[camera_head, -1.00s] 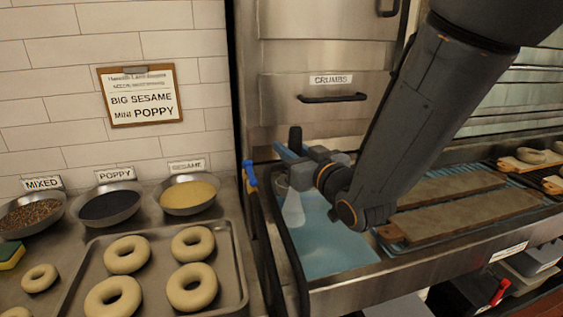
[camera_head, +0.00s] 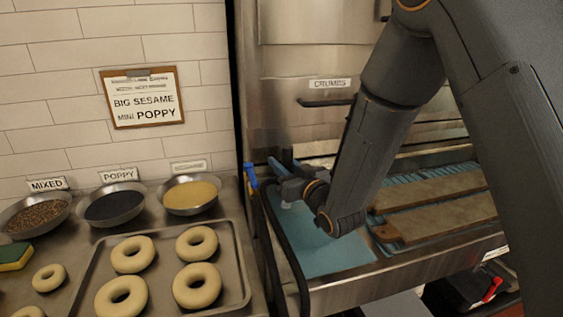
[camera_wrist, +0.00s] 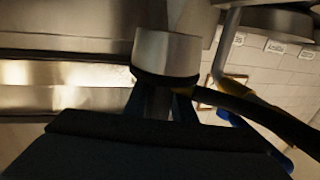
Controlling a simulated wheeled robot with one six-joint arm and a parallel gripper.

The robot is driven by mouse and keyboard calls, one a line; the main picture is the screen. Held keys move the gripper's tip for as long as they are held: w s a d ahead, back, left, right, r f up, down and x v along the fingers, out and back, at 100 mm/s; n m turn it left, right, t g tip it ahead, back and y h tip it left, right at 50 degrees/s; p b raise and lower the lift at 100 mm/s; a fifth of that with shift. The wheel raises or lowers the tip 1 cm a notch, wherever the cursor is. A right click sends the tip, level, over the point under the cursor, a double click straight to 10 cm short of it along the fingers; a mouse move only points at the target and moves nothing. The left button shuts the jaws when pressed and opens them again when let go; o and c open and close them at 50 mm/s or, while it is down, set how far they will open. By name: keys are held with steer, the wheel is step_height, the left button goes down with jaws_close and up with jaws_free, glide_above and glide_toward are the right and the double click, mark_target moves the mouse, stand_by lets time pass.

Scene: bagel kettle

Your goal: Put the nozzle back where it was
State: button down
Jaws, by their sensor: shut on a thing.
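My gripper (camera_head: 280,172) is over the left end of the water-filled kettle (camera_head: 330,258), shut on the nozzle. In the wrist view the nozzle (camera_wrist: 167,52) is a pale metal cylinder with a dark collar, between the blue fingers of my gripper (camera_wrist: 157,104). A dark hose (camera_wrist: 262,117) runs from beside it to the right. In the head view the nozzle is mostly hidden by my wrist; a small white patch shows below it. A blue hook-like piece (camera_head: 251,177) stands at the kettle's left edge, just left of my gripper.
A tray (camera_head: 236,262) of bagels and bowls of mixed seeds (camera_head: 38,214), poppy (camera_head: 114,205) and sesame (camera_head: 190,195) stand left of the kettle. Wooden boards (camera_head: 440,212) lie to the right. A dark hose (camera_head: 275,245) runs down the kettle's left side.

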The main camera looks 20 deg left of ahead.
steer(key=shift+f, duration=0.1)
stand_by(0.3)
steer(key=shift+f, duration=0.15)
steer(key=c, duration=1.5)
jaws_free()
steer(key=b+v, duration=0.1)
steer(key=v, duration=0.2)
steer(key=b+v, duration=0.1)
steer(key=v, duration=0.2)
steer(key=shift+w+d, duration=0.1)
steer(key=shift+d, duration=0.3)
steer(key=shift+s+d, duration=0.45)
steer(key=shift+s, duration=0.1)
